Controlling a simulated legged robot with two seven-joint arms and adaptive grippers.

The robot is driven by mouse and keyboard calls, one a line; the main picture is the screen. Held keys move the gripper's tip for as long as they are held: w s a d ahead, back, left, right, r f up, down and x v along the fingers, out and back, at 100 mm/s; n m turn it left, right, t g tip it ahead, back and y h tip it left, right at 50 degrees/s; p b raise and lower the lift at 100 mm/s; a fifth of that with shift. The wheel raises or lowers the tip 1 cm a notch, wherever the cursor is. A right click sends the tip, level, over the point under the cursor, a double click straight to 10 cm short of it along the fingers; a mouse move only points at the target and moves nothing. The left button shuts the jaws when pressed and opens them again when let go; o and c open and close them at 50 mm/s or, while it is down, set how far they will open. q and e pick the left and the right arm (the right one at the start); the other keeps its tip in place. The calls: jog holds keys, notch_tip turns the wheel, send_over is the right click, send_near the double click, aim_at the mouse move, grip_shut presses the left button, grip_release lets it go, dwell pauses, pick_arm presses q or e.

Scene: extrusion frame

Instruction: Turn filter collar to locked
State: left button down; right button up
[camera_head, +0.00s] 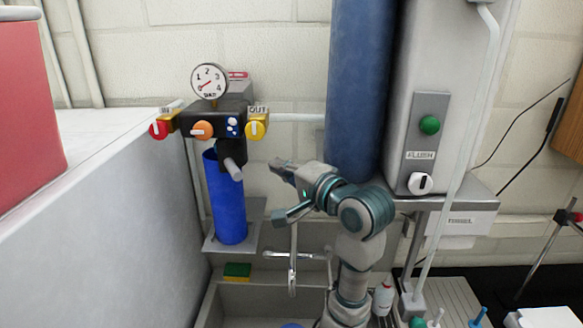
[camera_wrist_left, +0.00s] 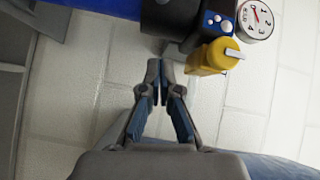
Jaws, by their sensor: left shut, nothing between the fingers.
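The blue filter cylinder (camera_head: 228,205) stands under the black valve block (camera_head: 222,112). A dark neck with a short grey handle (camera_head: 233,169) sits at its upper right; I cannot make out a separate collar or any lock mark. My left gripper (camera_head: 277,165) is shut and empty, right of the handle and apart from it, below the yellow OUT knob (camera_head: 255,130). In the left wrist view, the shut fingertips (camera_wrist_left: 153,70) are in front of the wall, just below the black block (camera_wrist_left: 168,18) and beside the yellow knob (camera_wrist_left: 222,54). My right gripper is out of view.
A pressure gauge (camera_head: 209,82), a red IN knob (camera_head: 158,129) and an orange knob (camera_head: 201,130) are on the block. A large blue tank (camera_head: 357,80) and a grey FLUSH panel (camera_head: 428,140) stand right. A faucet (camera_head: 292,256) and sink are below.

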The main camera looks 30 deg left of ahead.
aim_at(234, 160)
pick_arm(q)
jog(key=a, duration=0.2)
jog(key=s+a+p, duration=0.1)
jog(key=a, duration=0.1)
jog(key=a+f+p, duration=0.1)
jog(key=a, duration=0.2)
jog(key=shift+s, duration=0.4)
jog(key=shift+d+f, duration=0.1)
jog(key=shift+d, duration=0.05)
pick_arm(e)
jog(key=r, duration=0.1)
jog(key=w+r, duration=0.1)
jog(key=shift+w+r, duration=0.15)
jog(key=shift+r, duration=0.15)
pick_arm(q)
jog(key=shift+w+d, duration=0.1)
jog(key=shift+d, duration=0.05)
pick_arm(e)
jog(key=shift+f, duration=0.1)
